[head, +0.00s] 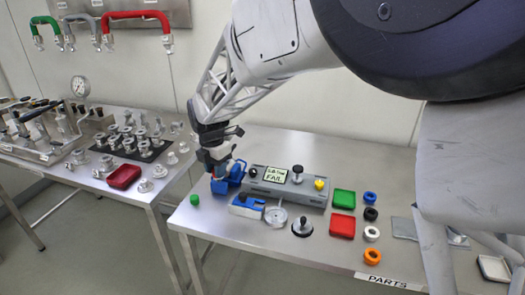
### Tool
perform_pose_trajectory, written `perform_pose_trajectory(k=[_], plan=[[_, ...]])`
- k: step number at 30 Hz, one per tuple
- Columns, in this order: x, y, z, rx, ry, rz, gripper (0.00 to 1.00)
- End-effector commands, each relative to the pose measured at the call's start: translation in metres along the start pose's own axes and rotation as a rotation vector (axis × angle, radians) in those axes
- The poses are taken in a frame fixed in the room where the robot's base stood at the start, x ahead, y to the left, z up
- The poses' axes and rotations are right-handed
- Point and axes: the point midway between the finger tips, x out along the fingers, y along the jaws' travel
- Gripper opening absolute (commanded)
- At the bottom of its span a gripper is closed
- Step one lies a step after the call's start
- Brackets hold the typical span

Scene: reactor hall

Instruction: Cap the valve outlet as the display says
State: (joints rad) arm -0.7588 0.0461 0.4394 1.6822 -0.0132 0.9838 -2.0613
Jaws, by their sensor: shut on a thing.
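A grey block (262,188) on the table bears a small display (275,174); its lower line reads FAIL and its upper line is too small to read surely. My gripper (219,171) points down at the block's left end. It is shut on a blue part (220,187); the fingers hide much of it, and I cannot tell whether it touches the block or table. Blue, black, white and orange rings (370,198) (371,214) (372,234) (373,257) lie in a column at right. A small green cap (194,200) lies at the left edge. The valve outlet is not clearly distinguishable.
A blue-and-grey device (247,207), clear dish (277,216) and black-handled tool (303,227) stand before the block. Green (344,200) and red (342,226) trays lie right of it. A PARTS label (388,280) marks the front edge. A second table (100,183) with fittings stands left.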

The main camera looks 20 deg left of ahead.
Motion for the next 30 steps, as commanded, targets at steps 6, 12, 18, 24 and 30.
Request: perform_pose_trajectory(k=[6, 12, 18, 24, 30], plan=[[-0.013, 0.024, 0.025, -0.187, -0.001, -0.002, 0.09], [-0.019, 0.036, 0.037, -0.287, -0.002, -0.004, 0.09], [-0.021, 0.038, 0.040, -0.316, -0.002, -0.005, 0.09], [-0.021, 0.038, 0.040, -0.316, -0.002, -0.005, 0.09], [-0.020, 0.038, 0.040, -0.315, -0.002, -0.005, 0.09]])
